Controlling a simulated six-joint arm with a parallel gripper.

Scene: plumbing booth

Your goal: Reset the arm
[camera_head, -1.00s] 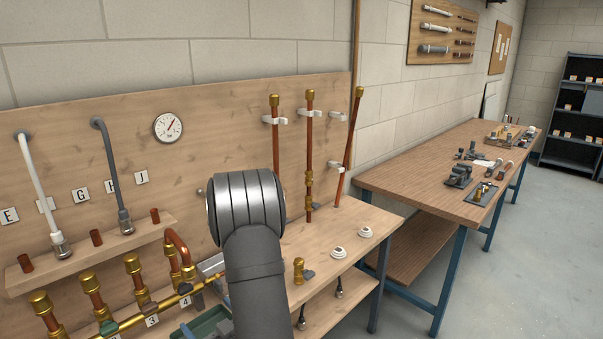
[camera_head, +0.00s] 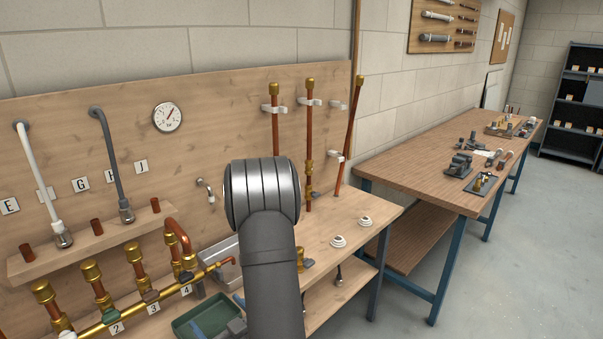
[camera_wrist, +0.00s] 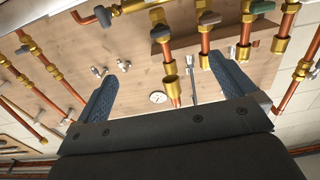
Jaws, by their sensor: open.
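In the wrist view my gripper (camera_wrist: 165,85) is open, with its two blue textured fingers spread wide and nothing held between them. Beyond the fingers, that view shows the wooden panel with its gauge (camera_wrist: 158,97) and copper pipes with brass fittings, seen upside down. In the head view my arm stands in the lower middle in front of the bench, its rounded grey joint at the top. My gripper does not show in the head view.
A brass manifold (camera_head: 140,313) with numbered tags runs along the bench at lower left, near a green tray (camera_head: 205,318). Upright copper pipes (camera_head: 309,140) stand clipped to the panel right of my arm. A wooden table (camera_head: 430,160) with tools stands at right, beside open floor.

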